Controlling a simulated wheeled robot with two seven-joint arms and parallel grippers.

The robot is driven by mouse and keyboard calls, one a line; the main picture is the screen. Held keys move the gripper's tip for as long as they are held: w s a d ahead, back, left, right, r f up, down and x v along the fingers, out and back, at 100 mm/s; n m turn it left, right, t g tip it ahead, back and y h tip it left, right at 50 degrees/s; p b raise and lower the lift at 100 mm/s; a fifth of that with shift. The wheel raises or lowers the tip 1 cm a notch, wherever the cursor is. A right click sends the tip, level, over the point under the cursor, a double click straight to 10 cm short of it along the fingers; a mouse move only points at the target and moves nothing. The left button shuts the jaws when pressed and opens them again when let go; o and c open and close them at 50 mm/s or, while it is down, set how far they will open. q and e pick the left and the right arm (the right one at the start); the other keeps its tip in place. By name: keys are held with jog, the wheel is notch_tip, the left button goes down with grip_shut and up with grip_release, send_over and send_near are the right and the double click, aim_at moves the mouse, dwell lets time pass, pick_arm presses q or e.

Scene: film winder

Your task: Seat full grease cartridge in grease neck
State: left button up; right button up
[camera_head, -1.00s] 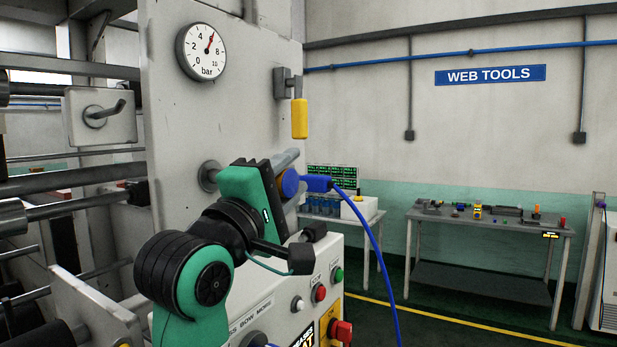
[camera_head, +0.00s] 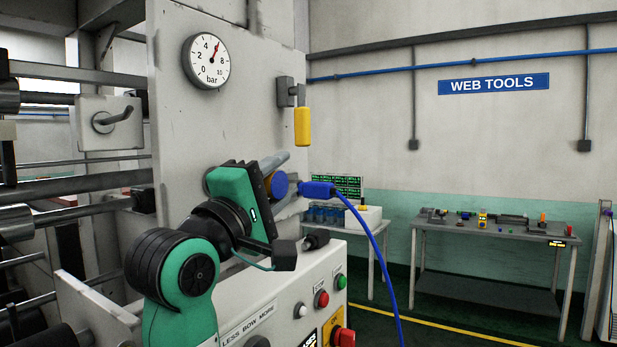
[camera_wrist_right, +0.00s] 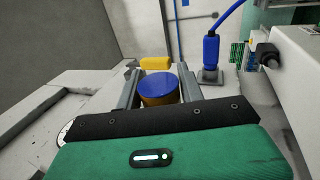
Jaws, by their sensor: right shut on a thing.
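The grease cartridge (camera_wrist_right: 158,90) is a short amber cylinder with a blue end. It sits between the two grey fingers of my right gripper (camera_wrist_right: 157,84), which is shut on it. In the head view its blue end (camera_head: 279,185) shows just right of the green gripper body, in front of the grey machine panel (camera_head: 180,120). I cannot make out the grease neck; the gripper and cartridge cover that part of the panel, so I cannot tell whether they touch. My left gripper is not in view.
A blue plug (camera_head: 318,189) with a hanging blue cable (camera_head: 378,245) is close right of the cartridge. A yellow handle (camera_head: 302,126) hangs above. A pressure gauge (camera_head: 207,60) is higher up. A button console (camera_head: 290,300) lies below. A tool table (camera_head: 490,230) stands behind.

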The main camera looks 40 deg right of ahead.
jog(key=shift+r, duration=0.2)
jog(key=shift+s+d+f+b, duration=0.1)
jog(key=shift+s+d+b, duration=0.2)
jog(key=shift+s+d, duration=0.15)
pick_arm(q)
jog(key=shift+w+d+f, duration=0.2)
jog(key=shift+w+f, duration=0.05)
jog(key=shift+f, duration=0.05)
pick_arm(e)
jog(key=shift+s+d, duration=0.1)
jog(key=shift+s, duration=0.15)
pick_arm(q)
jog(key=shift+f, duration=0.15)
pick_arm(e)
jog(key=shift+s, duration=0.15)
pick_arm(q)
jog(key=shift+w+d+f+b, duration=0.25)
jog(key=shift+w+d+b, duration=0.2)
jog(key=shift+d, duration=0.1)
pick_arm(e)
jog(key=shift+s+d, duration=0.15)
jog(key=shift+s, duration=0.1)
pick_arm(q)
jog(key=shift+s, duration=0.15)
